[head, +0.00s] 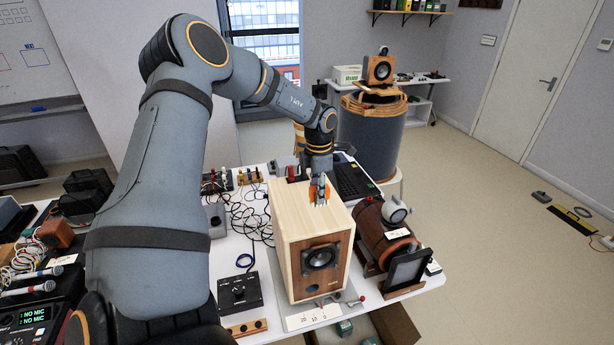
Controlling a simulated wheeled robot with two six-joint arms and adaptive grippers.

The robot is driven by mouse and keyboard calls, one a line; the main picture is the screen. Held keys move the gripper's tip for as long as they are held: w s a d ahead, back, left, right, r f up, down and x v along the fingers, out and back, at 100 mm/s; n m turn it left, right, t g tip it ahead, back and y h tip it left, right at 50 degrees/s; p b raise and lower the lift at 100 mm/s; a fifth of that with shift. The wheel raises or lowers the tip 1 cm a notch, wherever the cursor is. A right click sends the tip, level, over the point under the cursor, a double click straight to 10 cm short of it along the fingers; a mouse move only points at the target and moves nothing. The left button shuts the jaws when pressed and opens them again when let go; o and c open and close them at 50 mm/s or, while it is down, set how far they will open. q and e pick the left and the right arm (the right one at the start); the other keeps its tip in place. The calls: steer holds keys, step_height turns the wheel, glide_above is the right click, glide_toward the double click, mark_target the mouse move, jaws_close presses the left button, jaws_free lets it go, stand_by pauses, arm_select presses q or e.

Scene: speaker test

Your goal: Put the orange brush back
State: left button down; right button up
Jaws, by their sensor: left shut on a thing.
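My left arm comes in from the left and reaches over the table. My left gripper (319,196) points down at the top of the light wooden speaker box (288,213). It is shut on the orange brush (313,193), whose orange part shows on both sides of the fingers. The brush is at or just above the box top; I cannot tell whether it touches. The gripper hides much of the brush. My right gripper is not in view.
A black control box (239,291) and loose cables lie left of the speaker. A wooden barrel-shaped device (378,236) and a dark panel (408,268) stand close on its right. Floor at right is mostly clear.

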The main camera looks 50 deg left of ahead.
arm_select(q)
steer(key=a+f, duration=0.2)
steer(key=shift+a, duration=0.4)
step_height(320, 180, down, 3)
steer(key=b, duration=0.4)
steer(key=shift+d+f, duration=0.1)
steer(key=shift+f, duration=0.1)
steer(key=shift+s+d+r, duration=0.1)
steer(key=shift+d+r, duration=0.05)
steer(key=shift+r, duration=0.15)
steer(key=c, duration=1.5)
jaws_free()
steer(key=shift+f, duration=0.2)
steer(key=o, duration=0.5)
steer(key=shift+r, duration=0.1)
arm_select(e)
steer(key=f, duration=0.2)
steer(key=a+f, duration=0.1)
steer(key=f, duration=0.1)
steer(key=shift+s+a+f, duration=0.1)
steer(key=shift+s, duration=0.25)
